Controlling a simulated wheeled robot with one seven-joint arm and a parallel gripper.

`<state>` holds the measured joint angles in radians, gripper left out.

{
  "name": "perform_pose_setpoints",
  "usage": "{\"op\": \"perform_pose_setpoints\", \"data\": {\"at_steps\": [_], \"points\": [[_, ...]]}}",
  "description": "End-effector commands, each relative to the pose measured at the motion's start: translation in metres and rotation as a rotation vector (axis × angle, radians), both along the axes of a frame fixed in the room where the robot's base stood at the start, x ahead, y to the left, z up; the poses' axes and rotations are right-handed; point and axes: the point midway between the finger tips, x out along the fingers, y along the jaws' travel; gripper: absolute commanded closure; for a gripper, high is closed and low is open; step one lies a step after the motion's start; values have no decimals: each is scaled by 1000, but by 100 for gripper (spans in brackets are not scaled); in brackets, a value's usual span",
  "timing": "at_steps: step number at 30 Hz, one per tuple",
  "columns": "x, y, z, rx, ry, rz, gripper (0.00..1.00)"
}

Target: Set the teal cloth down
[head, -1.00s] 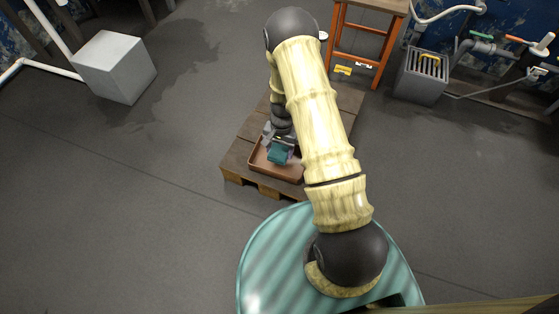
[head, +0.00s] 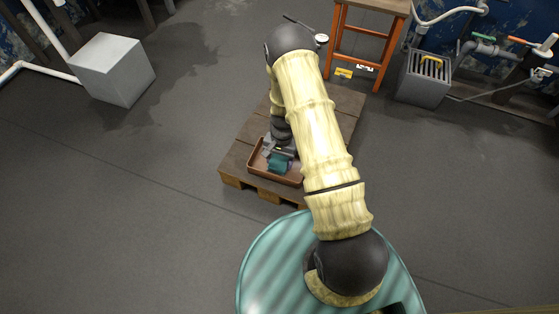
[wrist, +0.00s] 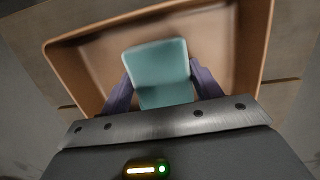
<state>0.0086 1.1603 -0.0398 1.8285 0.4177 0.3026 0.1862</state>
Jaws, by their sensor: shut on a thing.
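The teal cloth (wrist: 158,72) is a folded block between the two purple fingers of my gripper (wrist: 162,92) in the wrist view. My gripper is shut on it. The brown tray (wrist: 232,45) lies beyond the cloth and fills most of the wrist view. In the head view the cloth (head: 278,163) shows over the inside of the tray (head: 292,182), below my gripper (head: 279,154). I cannot tell whether the cloth touches the tray floor. My arm hides the tray's right part in the head view.
The tray sits on a wooden pallet (head: 236,165). An orange-legged stool (head: 381,45) stands behind it, with a grey grated box (head: 424,78) to its right. A pale grey cube (head: 113,68) stands at the left. The floor left of the pallet is clear.

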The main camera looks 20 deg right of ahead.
Motion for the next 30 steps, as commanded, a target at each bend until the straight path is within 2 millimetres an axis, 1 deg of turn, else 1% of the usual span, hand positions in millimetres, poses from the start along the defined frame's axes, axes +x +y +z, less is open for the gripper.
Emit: {"op": "perform_pose_setpoints", "data": {"at_steps": [5, 6, 9, 17, 20, 23, 26, 30], "points": [[0, 0, -3, 1, 1, 0, 62], [0, 0, -3, 0, 0, 0, 33], [0, 0, -2, 0, 0, 0, 15], [0, 0, -2, 0, 0, 0, 15], [0, 0, 1, 0, 0, 0, 15], [1, -1, 10, -1, -1, 0, 15], [3, -2, 24, -1, -2, 0, 15], [5, -4, 47, -1, -1, 0, 15]]}}
